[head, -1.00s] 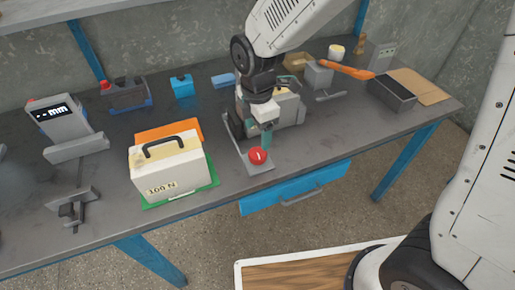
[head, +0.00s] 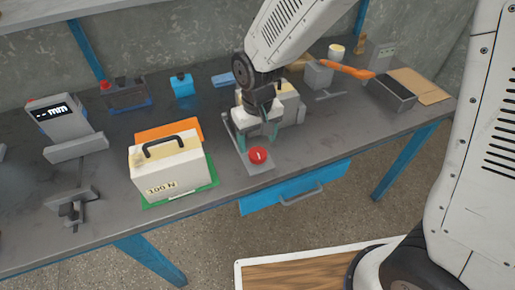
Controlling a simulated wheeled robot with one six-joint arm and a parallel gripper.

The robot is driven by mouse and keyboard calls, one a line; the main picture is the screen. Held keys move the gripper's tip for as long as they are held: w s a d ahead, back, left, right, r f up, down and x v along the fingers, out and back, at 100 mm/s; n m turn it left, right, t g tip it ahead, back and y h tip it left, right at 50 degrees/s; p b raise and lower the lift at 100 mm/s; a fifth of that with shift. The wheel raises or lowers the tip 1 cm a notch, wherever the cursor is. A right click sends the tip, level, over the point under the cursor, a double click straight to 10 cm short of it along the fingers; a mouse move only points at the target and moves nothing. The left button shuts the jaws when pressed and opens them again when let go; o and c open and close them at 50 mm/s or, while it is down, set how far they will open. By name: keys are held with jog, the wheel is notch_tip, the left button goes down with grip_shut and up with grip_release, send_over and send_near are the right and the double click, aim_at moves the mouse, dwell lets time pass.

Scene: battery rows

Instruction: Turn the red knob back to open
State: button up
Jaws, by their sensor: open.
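The red knob (head: 258,155) sits on a grey plate (head: 262,167) near the front edge of the bench. A pale mark shows on its top. My gripper (head: 258,140) is just behind and above the knob, with its teal fingers spread apart and nothing between them. In this view the fingers look apart from the knob. The gripper and wrist hide part of the pale device (head: 290,105) behind the plate.
A white 100 N block (head: 168,165) on a green mat (head: 205,186) stands left of the knob. An orange-handled tool (head: 347,71) and a dark tray (head: 392,93) are at the right. A blue drawer (head: 295,187) hangs below the bench.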

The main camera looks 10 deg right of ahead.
aim_at(257, 152)
jog(key=shift+f, duration=2.3)
jog(key=c, duration=1)
jog(key=shift+n, duration=0.8)
jog(key=o, duration=1)
jog(key=shift+r, duration=0.15)
